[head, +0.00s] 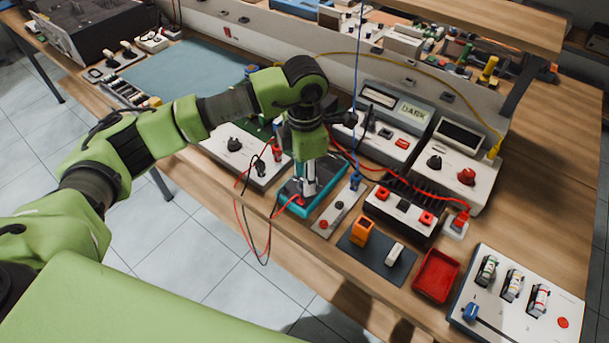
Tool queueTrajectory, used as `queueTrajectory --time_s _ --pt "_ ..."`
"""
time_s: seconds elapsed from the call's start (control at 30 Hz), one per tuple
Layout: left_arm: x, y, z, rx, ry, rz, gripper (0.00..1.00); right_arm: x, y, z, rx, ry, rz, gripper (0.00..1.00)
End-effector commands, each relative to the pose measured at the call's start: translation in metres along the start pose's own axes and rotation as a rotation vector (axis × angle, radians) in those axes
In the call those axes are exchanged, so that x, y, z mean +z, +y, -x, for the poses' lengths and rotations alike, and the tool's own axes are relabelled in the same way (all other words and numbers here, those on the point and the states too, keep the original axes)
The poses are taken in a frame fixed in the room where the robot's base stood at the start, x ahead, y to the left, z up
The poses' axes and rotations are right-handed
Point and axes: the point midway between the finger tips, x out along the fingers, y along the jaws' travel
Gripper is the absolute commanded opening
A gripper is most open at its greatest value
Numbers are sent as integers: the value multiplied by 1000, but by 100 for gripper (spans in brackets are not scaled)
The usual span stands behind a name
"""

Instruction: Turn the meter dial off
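A teal-edged handheld meter (290,206) lies near the front edge of the wooden bench, with red and black leads running by it. My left gripper (308,192) points down over the meter, its fingers close to or touching the meter's upper part. The gripper covers most of the meter's face, so the dial and its setting are hidden. I cannot tell whether the fingers are open or closed on anything. My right gripper is not in view.
Right of the meter stand a grey strip (338,214), a black finned block (405,205) and a red tray (436,275). A white box with a black knob (234,145) stands to the left. A blue cable (357,90) hangs beside my gripper.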

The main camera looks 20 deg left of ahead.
Motion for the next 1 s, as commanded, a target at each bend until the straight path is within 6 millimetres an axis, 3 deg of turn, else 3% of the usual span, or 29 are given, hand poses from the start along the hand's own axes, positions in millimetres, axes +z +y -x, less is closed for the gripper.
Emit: queueTrajectory --time_s 0.37,0.47,0.8,1.0 --pt "0 0 3 -1 1 -1 35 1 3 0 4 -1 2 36" --pt "0 0 16 0 0 -2 35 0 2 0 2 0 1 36" --pt "0 0 86 2 -1 -1 35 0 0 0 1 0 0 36" --pt "0 0 113 0 0 -1 35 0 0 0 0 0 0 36"
